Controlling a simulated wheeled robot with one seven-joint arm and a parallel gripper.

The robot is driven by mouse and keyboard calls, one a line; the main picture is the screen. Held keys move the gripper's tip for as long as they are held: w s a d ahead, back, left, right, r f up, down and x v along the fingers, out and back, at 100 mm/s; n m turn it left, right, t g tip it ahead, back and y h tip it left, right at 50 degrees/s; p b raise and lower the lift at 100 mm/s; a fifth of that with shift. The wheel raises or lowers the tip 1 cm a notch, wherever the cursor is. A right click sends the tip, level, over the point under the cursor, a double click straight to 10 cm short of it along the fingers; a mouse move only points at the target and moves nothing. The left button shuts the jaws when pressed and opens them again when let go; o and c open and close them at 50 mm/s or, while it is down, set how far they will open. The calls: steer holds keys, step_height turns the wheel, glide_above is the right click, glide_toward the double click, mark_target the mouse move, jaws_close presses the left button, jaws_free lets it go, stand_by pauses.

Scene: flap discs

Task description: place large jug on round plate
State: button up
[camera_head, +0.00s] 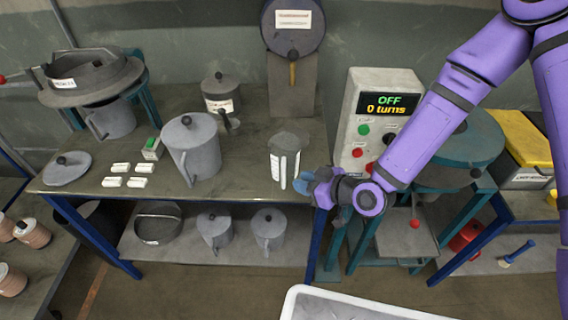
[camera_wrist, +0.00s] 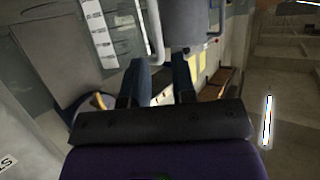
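A large grey lidded jug (camera_head: 196,150) stands upright on the workbench, left of centre in the head view. My gripper (camera_head: 312,184) is at the bench's right front edge, well right of that jug and close to a smaller measuring jug (camera_head: 285,158). In the wrist view my gripper (camera_wrist: 160,82) shows two blue fingers apart, with nothing clearly held. A grey cylindrical vessel (camera_wrist: 188,22) lies beyond the fingertips; I cannot tell which vessel it is. A flat round grey disc with a knob (camera_head: 68,170) lies at the bench's left end. Whether it is the round plate is unclear.
A control box (camera_head: 378,110) reading OFF and 0 turns stands right of the bench, beside a teal round-topped stand (camera_head: 470,145). Small white blocks (camera_head: 126,175) and a lidded pot (camera_head: 220,92) are on the bench. More jugs (camera_head: 214,228) stand on the lower shelf.

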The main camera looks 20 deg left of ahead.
steer(key=x, duration=0.9)
steer(key=shift+w+a+f, duration=0.1)
steer(key=shift+w+f, duration=0.15)
steer(key=shift+f, duration=0.1)
jaws_close()
